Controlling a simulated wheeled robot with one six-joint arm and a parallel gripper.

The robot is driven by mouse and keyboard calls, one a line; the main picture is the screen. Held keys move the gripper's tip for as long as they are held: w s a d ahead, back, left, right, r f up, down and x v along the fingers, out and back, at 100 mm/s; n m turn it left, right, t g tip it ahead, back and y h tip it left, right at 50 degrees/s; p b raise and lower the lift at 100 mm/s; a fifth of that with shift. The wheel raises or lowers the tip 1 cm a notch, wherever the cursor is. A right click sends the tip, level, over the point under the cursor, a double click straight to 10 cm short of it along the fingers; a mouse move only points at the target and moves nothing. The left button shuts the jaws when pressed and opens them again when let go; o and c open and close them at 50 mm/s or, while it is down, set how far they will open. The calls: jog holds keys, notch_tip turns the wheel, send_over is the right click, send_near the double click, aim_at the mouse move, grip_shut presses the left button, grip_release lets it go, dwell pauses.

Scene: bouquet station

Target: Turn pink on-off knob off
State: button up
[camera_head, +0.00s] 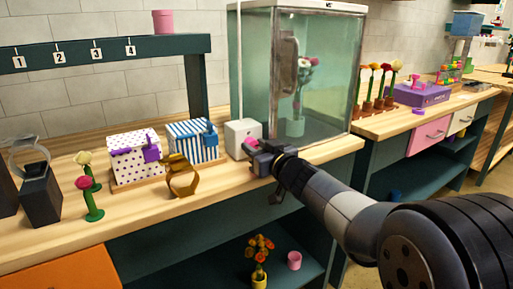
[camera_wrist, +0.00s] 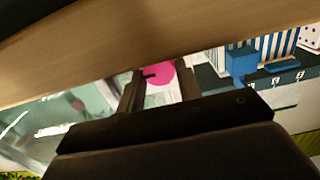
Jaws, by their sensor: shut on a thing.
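The pink on-off knob (camera_head: 253,143) is on the front of a small white box (camera_head: 240,131) beside the glass cabinet, mostly hidden behind my gripper (camera_head: 262,156). The fingers are shut on the knob. The white box (camera_wrist: 163,98) shows behind it. The exact contact at the fingertips is partly hidden.
The glass cabinet (camera_head: 325,75) with a potted flower stands right of the box. The wooden counter edge (camera_head: 320,152) runs close beneath my gripper.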

jog(key=shift+a+n, duration=0.1)
jog(key=shift+n, duration=2.2)
jog(key=o, duration=0.7)
jog(key=shift+c, duration=0.2)
jog(key=p+v, duration=0.2)
jog(key=v, duration=0.9)
jog(key=shift+w, duration=0.1)
